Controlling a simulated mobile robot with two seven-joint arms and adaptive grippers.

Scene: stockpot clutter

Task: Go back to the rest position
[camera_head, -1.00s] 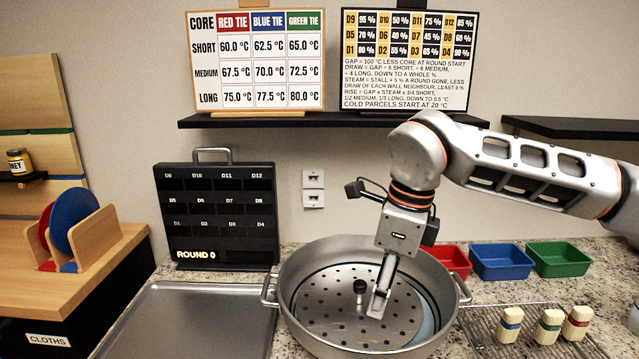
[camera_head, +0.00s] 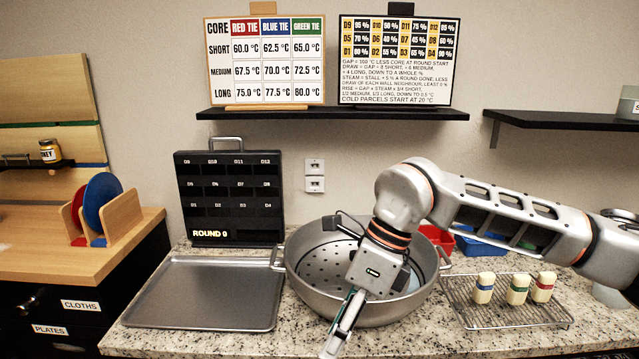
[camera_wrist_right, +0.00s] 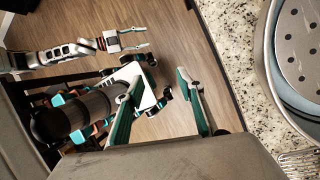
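My right gripper (camera_head: 340,335) hangs over the counter's front edge, in front of the wide steel stockpot (camera_head: 300,285), in the head view. In the right wrist view the same gripper (camera_wrist_right: 160,76) has its two fingers apart with nothing between them, above the wooden floor. My left gripper (camera_wrist_right: 146,37) shows in the right wrist view, low over the floor beside my base. Its two thin fingers are apart and nothing shows between them. It is not in the head view.
The pot holds a perforated steamer plate (camera_head: 325,262). A wire rack (camera_head: 500,315) with three tied parcels stands to its right, an empty tray (camera_head: 205,295) to its left. Red and blue bins (camera_head: 480,246) are partly behind my arm.

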